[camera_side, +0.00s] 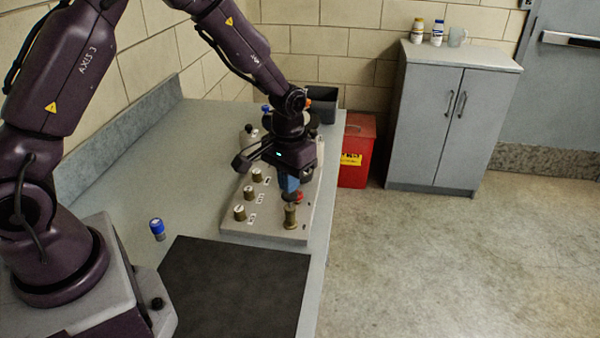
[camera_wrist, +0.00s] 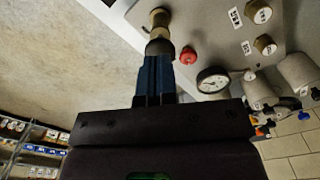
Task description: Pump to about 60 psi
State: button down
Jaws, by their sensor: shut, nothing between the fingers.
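My gripper (camera_side: 290,198) points down over the panel, its blue fingers shut with nothing between them. A brass, post-like part (camera_side: 290,216) stands directly below the fingertips at the panel's near right corner. In the wrist view, the fingertips (camera_wrist: 158,56) line up with this brass part (camera_wrist: 159,20); I cannot tell whether they touch it. A round white gauge (camera_wrist: 212,80) faces the wrist camera, its reading too small to make out. A red button (camera_wrist: 188,56) sits between gauge and brass part; it also shows beside the fingers in the side view (camera_side: 299,197).
The pale panel (camera_side: 232,225) carries several brass knobs (camera_side: 240,212) with labels along its left side. A blue-capped item (camera_side: 157,229) and a black mat (camera_side: 235,290) lie nearer on the bench. A red box (camera_side: 357,150) and grey cabinet (camera_side: 430,120) stand beyond.

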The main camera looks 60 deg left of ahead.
jog(key=shift+f, duration=1.6)
jog(key=shift+r, duration=2.25)
jog(key=shift+f, duration=2.25)
jog(key=shift+r, duration=2.3)
jog(key=shift+f, duration=2.35)
jog(key=shift+r, duration=2.35)
jog(key=shift+f, duration=0.15)
